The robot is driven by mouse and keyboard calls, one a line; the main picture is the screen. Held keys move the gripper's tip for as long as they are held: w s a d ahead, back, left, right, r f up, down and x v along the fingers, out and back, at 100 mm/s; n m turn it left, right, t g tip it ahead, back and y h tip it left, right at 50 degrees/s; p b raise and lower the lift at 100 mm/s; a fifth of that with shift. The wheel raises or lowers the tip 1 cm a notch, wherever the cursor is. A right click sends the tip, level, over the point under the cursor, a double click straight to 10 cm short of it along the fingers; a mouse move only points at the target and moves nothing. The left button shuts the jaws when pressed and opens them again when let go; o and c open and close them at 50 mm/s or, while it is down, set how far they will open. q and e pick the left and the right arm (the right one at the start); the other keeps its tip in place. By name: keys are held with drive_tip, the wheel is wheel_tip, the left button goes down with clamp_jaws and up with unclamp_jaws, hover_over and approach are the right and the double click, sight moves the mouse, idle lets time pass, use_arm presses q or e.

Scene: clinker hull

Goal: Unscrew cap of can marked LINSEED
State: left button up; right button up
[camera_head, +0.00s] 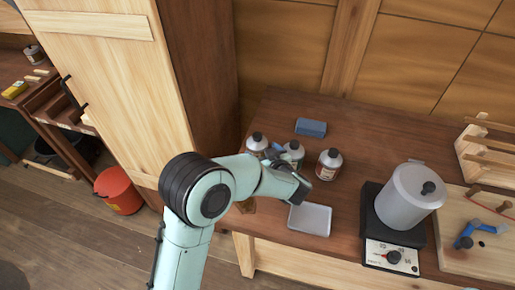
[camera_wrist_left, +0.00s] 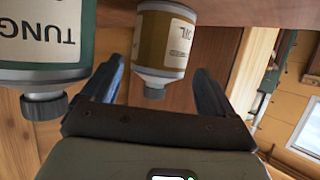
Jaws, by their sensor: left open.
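Three cans with dark caps stand on the bench in the head view: a left can (camera_head: 257,142), a middle can (camera_head: 294,153) and a right can (camera_head: 328,164). Their labels are too small to read there. In the left wrist view, which looks upside down, a can with an ochre label ending in "OIL" (camera_wrist_left: 165,40) has its dark cap (camera_wrist_left: 154,93) showing between my open fingers. My left gripper (camera_wrist_left: 155,92) appears not to touch it. A green-labelled can reading "TUNG" (camera_wrist_left: 42,40) is beside it. No label legibly reads LINSEED. My right gripper is out of view.
A shallow tray (camera_head: 310,220) lies in front of the cans and a blue block (camera_head: 310,127) behind. A pot (camera_head: 408,198) sits on a hotplate (camera_head: 391,256) to the right. A wooden board (camera_head: 470,262) with a blue tool (camera_head: 465,241) is farther right. A tall cabinet (camera_head: 115,70) stands left.

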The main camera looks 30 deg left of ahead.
sight(257, 145)
use_arm(q)
drive_tip(key=x, duration=0.6)
drive_tip(key=shift+d, duration=0.1)
drive_tip(key=shift+r, duration=0.1)
drive_tip(key=shift+c, duration=0.3)
drive_tip(key=c, duration=1.1)
wheel_tip(257, 145, up, 20)
drive_tip(key=p, duration=0.4)
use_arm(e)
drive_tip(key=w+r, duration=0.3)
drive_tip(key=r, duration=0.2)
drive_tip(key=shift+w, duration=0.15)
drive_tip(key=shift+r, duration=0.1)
use_arm(q)
drive_tip(key=o, duration=0.5)
drive_tip(key=c, duration=0.5)
